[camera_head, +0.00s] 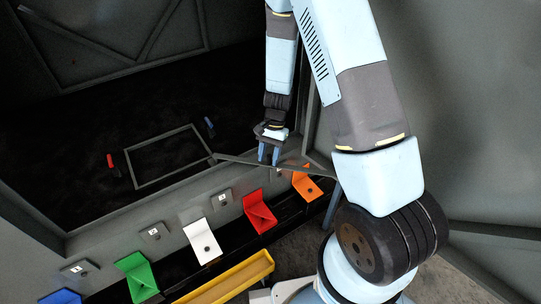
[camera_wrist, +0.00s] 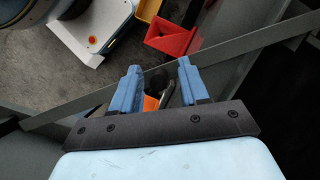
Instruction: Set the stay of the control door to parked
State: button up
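My gripper (camera_head: 269,158) hangs fingers-down near the right end of the dark opening. Its two blue fingers are apart in the wrist view (camera_wrist: 159,72), with a clear gap between them. A long thin grey bar, which looks like the door stay (camera_head: 235,160), runs from the opening's frame toward the right corner. In the wrist view the bar (camera_wrist: 235,46) crosses diagonally behind the fingertips; I cannot tell whether they touch it. A grey panel on the right, possibly the control door (camera_head: 470,110), is partly hidden by my arm.
A row of flaps lines the front edge: green (camera_head: 135,275), white (camera_head: 200,238), red (camera_head: 258,212) and orange (camera_head: 307,187). A yellow tray (camera_head: 235,280) lies before them. Red (camera_head: 110,162) and blue (camera_head: 209,124) handles stand inside the dark enclosure beside a rectangular frame (camera_head: 135,168).

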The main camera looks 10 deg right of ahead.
grip_shut()
dwell(0.4)
jog(key=shift+s, duration=0.1)
